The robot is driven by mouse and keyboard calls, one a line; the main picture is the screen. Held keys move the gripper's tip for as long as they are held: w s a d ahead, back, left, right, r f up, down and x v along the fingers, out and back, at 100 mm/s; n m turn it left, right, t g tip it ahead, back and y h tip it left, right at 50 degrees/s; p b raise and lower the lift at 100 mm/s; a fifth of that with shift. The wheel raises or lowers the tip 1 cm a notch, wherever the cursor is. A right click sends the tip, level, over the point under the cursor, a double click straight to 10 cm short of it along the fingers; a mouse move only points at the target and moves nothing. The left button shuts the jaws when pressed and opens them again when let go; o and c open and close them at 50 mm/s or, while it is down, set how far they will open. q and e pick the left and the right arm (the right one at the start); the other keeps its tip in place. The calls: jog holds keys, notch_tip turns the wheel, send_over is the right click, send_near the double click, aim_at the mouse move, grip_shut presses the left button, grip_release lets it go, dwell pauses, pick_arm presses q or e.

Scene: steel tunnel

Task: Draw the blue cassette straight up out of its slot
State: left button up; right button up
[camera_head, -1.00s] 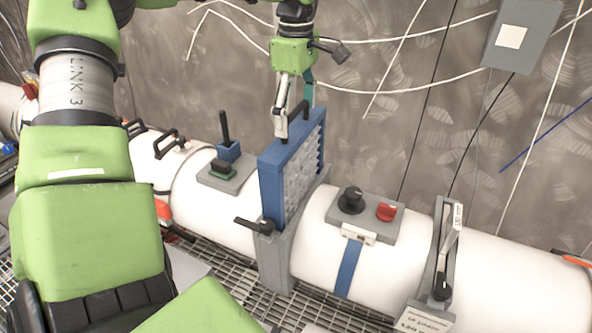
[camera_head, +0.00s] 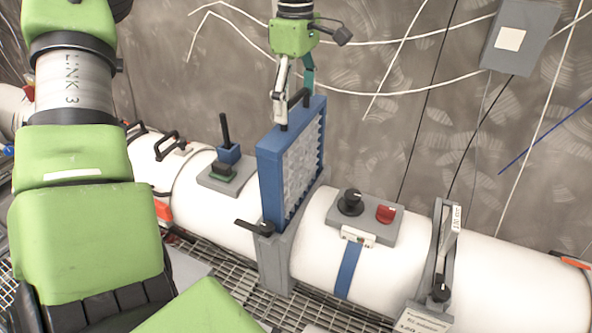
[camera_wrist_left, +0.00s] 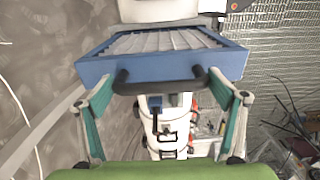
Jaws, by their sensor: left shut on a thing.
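The blue cassette (camera_head: 270,185), a blue-framed panel with a pale pleated face, stands upright in the grey slot holder (camera_head: 276,272) around the white pipe. Its lower end is still hidden in the holder. My left gripper (camera_head: 295,100) is above it, shut on the black handle on its top edge. In the left wrist view the cassette's blue frame (camera_wrist_left: 185,68) and black handle (camera_wrist_left: 160,87) lie between the two fingers of my left gripper (camera_wrist_left: 161,92). My right gripper is not in view.
A black lever (camera_head: 252,227) sticks out at the holder's front. A grey box with a black knob and red knob (camera_head: 386,213) sits right of it. A blue block with a black post (camera_head: 228,152) stands left. Cables cross the wall behind; space above the pipe is clear.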

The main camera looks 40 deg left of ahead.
pick_arm(q)
jog(key=shift+r, duration=2.35)
